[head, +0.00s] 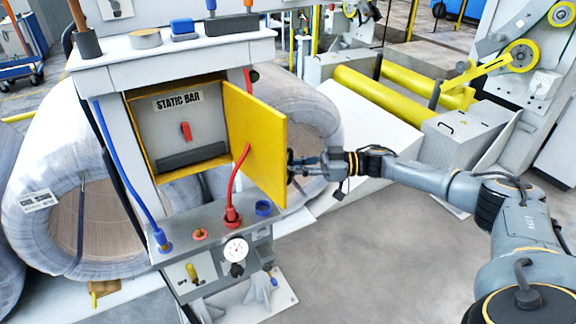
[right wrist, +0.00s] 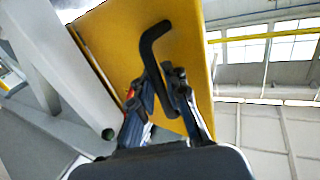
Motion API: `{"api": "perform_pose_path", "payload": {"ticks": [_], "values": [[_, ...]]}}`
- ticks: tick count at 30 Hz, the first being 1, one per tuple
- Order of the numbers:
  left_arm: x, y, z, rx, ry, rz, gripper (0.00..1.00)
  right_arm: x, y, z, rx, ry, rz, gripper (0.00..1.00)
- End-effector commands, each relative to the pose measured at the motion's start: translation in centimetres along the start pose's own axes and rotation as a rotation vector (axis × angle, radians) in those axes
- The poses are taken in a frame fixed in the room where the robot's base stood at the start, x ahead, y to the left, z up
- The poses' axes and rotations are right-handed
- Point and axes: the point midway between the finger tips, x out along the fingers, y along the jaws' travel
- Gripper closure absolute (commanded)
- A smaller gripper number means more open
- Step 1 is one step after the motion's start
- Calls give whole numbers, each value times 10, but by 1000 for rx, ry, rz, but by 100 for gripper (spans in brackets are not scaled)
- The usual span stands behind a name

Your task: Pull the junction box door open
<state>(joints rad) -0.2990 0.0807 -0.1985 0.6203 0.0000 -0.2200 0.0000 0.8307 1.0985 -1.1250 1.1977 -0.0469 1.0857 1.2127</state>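The yellow junction box door (head: 258,140) stands swung wide open to the right of the box (head: 180,130), whose grey inside shows a "STATIC BAR" label and a red switch (head: 186,131). My right gripper (head: 297,165) is at the door's outer face, near its free edge and partly hidden by it. In the right wrist view, the door (right wrist: 115,45) carries a bent black handle (right wrist: 150,50). The fingers of my right gripper (right wrist: 162,82) are closed around the lower part of this handle. My left gripper is in neither view.
A panel with a gauge (head: 236,249), a red hose (head: 236,185) and knobs juts out below the box. Large wrapped coils (head: 60,190) stand behind. Yellow rollers (head: 385,98) lie at the back right. The floor (head: 380,250) below my right arm is clear.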

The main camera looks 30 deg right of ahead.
Motion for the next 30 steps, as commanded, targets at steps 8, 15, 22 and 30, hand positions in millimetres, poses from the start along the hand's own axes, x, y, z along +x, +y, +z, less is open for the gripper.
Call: {"api": "perform_pose_path", "payload": {"ticks": [8,15,22,30], "values": [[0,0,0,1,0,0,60,1,1,-2,-3,4,2,68],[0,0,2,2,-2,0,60,-11,2,-2,-4,5,5,68],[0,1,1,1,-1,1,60,-58,1,-1,-3,2,8,68],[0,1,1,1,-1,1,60,-108,0,-1,-2,3,7,68]]}}
